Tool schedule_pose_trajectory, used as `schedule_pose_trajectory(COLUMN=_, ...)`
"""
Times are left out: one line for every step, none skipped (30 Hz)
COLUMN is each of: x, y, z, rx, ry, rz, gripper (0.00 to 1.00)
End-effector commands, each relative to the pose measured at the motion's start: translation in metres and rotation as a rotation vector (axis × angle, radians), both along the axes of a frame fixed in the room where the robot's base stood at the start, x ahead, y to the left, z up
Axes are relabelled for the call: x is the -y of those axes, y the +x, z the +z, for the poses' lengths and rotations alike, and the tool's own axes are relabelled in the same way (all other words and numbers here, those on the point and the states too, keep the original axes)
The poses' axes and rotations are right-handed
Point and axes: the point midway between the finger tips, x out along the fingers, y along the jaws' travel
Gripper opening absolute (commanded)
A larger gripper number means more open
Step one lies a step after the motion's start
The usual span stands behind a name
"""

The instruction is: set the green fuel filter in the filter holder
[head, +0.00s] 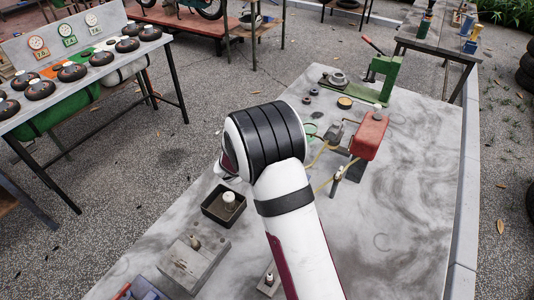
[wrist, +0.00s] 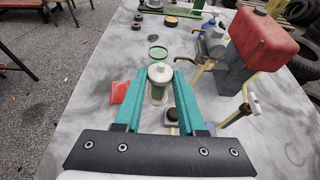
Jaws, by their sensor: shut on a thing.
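The green fuel filter (wrist: 158,82), with a pale translucent body and white cap, stands upright between the teal fingers of my gripper (wrist: 160,96) in the wrist view. My gripper is shut on it. Its lower end is partly hidden by the fingers. In the head view my arm hides the fingers and this filter. I cannot clearly identify the filter holder; a small grey block with a dark round top (wrist: 172,114) shows just beyond and below the filter, partly behind the right finger.
A red tank (head: 369,135) with yellow hoses stands right of my arm. A green ring (wrist: 158,53) and a red piece (wrist: 120,92) lie nearby. A black tray (head: 212,213) holds a white-capped part. A green press (head: 384,76) stands at the back. The table's right side is clear.

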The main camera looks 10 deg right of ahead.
Motion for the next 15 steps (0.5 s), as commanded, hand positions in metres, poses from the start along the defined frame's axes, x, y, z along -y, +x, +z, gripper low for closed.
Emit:
schedule_pose_trajectory(x=-0.005, y=-0.009, z=0.013, rx=0.005, ry=0.0, rz=0.003, gripper=0.0)
schedule_pose_trajectory(x=-0.008, y=-0.017, z=0.02, rx=0.005, ry=0.001, rz=0.005, gripper=0.0)
schedule_pose_trajectory(x=-0.014, y=-0.028, z=0.031, rx=0.007, ry=0.002, rz=0.005, gripper=0.0)
schedule_pose_trajectory(x=-0.017, y=-0.037, z=0.038, rx=0.007, ry=0.001, rz=0.004, gripper=0.0)
schedule_pose_trajectory(x=-0.021, y=-0.046, z=0.044, rx=0.007, ry=0.001, rz=0.005, gripper=0.0)
schedule_pose_trajectory(x=-0.025, y=-0.058, z=0.053, rx=0.006, ry=0.002, rz=0.005, gripper=0.0)
schedule_pose_trajectory(x=-0.027, y=-0.066, z=0.058, rx=0.007, ry=0.001, rz=0.004, gripper=0.0)
schedule_pose_trajectory(x=-0.029, y=-0.074, z=0.063, rx=0.006, ry=0.002, rz=0.003, gripper=0.0)
schedule_pose_trajectory(x=-0.031, y=-0.083, z=0.066, rx=0.003, ry=0.002, rz=0.004, gripper=0.0)
schedule_pose_trajectory(x=-0.031, y=-0.087, z=0.067, rx=0.002, ry=0.0, rz=0.004, gripper=0.0)
schedule_pose_trajectory(x=-0.032, y=-0.091, z=0.064, rx=0.0, ry=0.0, rz=0.002, gripper=0.0)
schedule_pose_trajectory(x=-0.032, y=-0.093, z=0.056, rx=-0.004, ry=-0.001, rz=0.001, gripper=0.0)
schedule_pose_trajectory(x=-0.032, y=-0.094, z=0.047, rx=-0.007, ry=-0.003, rz=0.002, gripper=0.0)
schedule_pose_trajectory(x=-0.032, y=-0.095, z=0.036, rx=-0.01, ry=-0.003, rz=0.002, gripper=0.0)
schedule_pose_trajectory(x=-0.032, y=-0.095, z=0.021, rx=-0.01, ry=-0.003, rz=0.0, gripper=0.0)
